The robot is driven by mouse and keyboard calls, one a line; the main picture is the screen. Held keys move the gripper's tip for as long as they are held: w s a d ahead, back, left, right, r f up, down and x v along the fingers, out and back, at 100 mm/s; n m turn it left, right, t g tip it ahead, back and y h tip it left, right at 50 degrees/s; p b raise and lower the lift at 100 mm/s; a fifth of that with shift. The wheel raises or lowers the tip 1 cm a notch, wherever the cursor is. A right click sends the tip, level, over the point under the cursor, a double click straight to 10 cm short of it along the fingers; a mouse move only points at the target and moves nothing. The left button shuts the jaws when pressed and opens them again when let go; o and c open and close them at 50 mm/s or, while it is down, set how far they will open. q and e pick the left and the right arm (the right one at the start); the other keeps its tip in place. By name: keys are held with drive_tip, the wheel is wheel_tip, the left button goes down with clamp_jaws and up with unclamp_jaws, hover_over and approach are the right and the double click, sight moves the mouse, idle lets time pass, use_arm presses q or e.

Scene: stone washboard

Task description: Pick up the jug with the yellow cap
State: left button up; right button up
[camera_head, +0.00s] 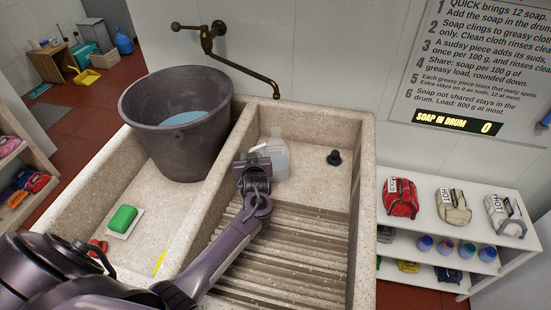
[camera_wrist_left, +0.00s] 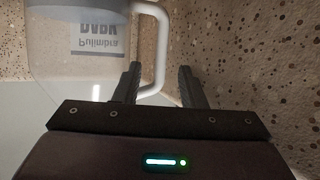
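A translucent jug (camera_head: 276,158) stands in the right basin of the stone sink, near its back left wall. No yellow cap can be made out on it. In the left wrist view the jug (camera_wrist_left: 60,50) fills the upper left, with an upside-down printed label and a white loop handle (camera_wrist_left: 163,45). My left gripper (camera_head: 254,162) is beside the jug's left side in the head view. In the wrist view its two fingers (camera_wrist_left: 160,80) are apart, with the handle between them in the picture; contact cannot be told. My right gripper is not in view.
A dark bucket of water (camera_head: 172,130) stands in the left basin. Green soap (camera_head: 122,218) lies on the sink's near left. A brass tap (camera_head: 215,35) hangs above. A dark plug (camera_head: 334,157) and ribbed washboard (camera_head: 285,250) are in the right basin. Stone walls are close around my gripper.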

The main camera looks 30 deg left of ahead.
use_arm(q)
drive_tip(key=shift+w+a+f, duration=0.1)
drive_tip(key=shift+w+f, duration=0.05)
clamp_jaws()
drive_tip(key=shift+r, duration=0.25)
idle(0.4)
